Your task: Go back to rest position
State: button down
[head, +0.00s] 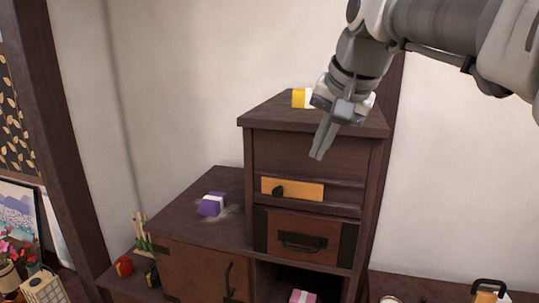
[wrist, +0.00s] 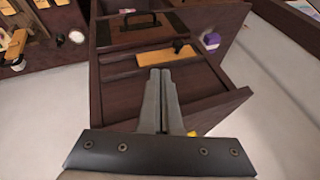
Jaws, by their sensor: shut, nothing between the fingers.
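My gripper (head: 322,140) is shut and empty. In the head view it hangs in front of the top of a dark wooden step cabinet (head: 260,128), its fingers pointing down and to the left. In the wrist view the two fingers (wrist: 163,85) lie side by side, with the cabinet beyond them. I cannot tell whether the fingertips touch the cabinet.
A yellow and white box (head: 300,97) sits on the cabinet top, close to my gripper. A purple box (head: 212,204) sits on the lower step. A pink box (head: 302,297) is in the lower opening.

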jog(key=shift+s, duration=0.1)
jog(key=s+d+f+n+h, duration=0.1)
jog(key=s+d+f+n, duration=0.1)
jog(key=s+f, duration=0.7)
jog(key=s+d+f+n, duration=0.2)
jog(key=s+f+n, duration=0.1)
jog(key=s+f, duration=0.6)
jog(key=shift+s+f+h, duration=0.15)
jog(key=shift+f+h, duration=0.25)
jog(key=shift+f, duration=0.3)
